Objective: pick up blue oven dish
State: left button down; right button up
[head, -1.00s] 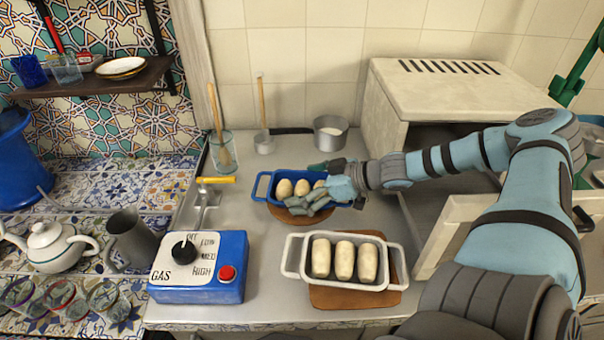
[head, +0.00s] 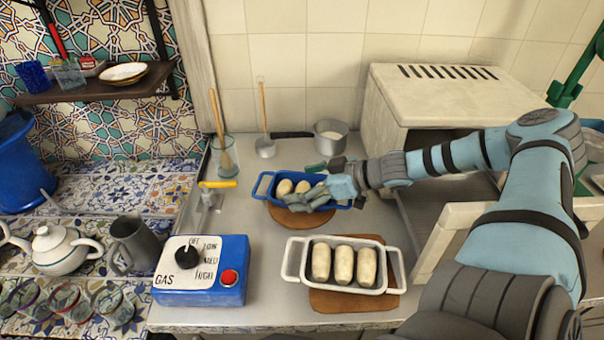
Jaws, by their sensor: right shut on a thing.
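The blue oven dish (head: 264,189) sits over a round wooden board (head: 301,219) at the middle of the counter. It holds pale dough pieces (head: 285,187), partly covered by my gripper. My right gripper (head: 314,192) reaches in from the right and is shut on the dish at its right part. Its fingers hide the dish's right side and some of the dough. I cannot tell whether the dish is clear of the board. My left gripper is not in view.
A white dish (head: 292,262) with dough rolls stands on a wooden board (head: 347,301) in front. A blue gas control box (head: 214,284) is at the front left. A white oven (head: 440,95) with its door open (head: 447,240) stands right. A saucepan (head: 331,136) and utensil jar (head: 223,155) stand behind.

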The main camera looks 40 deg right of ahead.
aim_at(303, 186)
notch_tip(303, 186, up, 19)
jog(key=p, duration=1.7)
